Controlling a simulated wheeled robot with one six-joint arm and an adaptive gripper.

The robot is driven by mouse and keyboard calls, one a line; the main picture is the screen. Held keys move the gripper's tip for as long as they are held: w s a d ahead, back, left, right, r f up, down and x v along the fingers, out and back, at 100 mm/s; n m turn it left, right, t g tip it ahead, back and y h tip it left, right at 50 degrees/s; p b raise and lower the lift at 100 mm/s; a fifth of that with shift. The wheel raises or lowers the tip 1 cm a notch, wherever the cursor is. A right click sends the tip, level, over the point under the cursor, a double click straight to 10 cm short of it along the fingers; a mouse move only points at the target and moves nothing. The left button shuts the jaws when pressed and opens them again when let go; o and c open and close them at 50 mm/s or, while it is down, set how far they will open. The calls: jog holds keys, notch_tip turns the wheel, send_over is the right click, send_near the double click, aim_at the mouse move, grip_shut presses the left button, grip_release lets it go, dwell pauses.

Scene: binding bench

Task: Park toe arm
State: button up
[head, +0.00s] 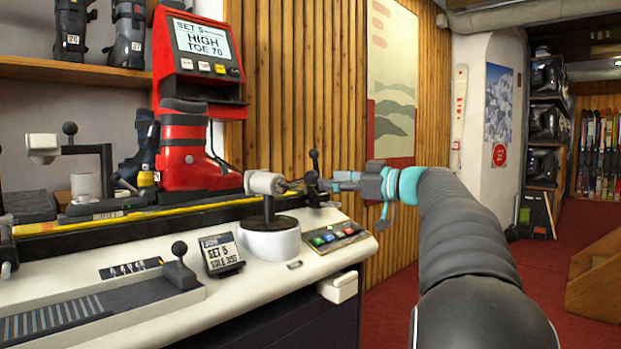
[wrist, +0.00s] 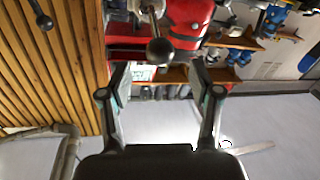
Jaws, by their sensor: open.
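The toe arm (head: 265,183) is a pale cylinder head on a dark post in front of the red boot's toe, on the bench. A dark lever with a ball knob (head: 313,157) stands at its right. My gripper (head: 326,184) is level with the toe arm, just to its right. In the wrist view my gripper (wrist: 160,88) is open, its fingers spread. A dark ball knob (wrist: 160,50) on a short rod shows beyond and between the fingertips; contact cannot be told. The red boot (head: 192,155) stands on the bench and shows upside down in the wrist view (wrist: 188,18).
The red console (head: 200,50) reads "SET 5", "HIGH TOE 70". A white round base (head: 269,240), a button panel (head: 334,236) and a small display (head: 221,254) sit on the bench. A heel-side arm (head: 70,148) stands left.

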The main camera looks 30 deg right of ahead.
aim_at(312, 179)
jog(key=x, duration=0.6)
jog(key=shift+w+a+p, duration=0.15)
jog(key=shift+p, duration=0.25)
grip_shut()
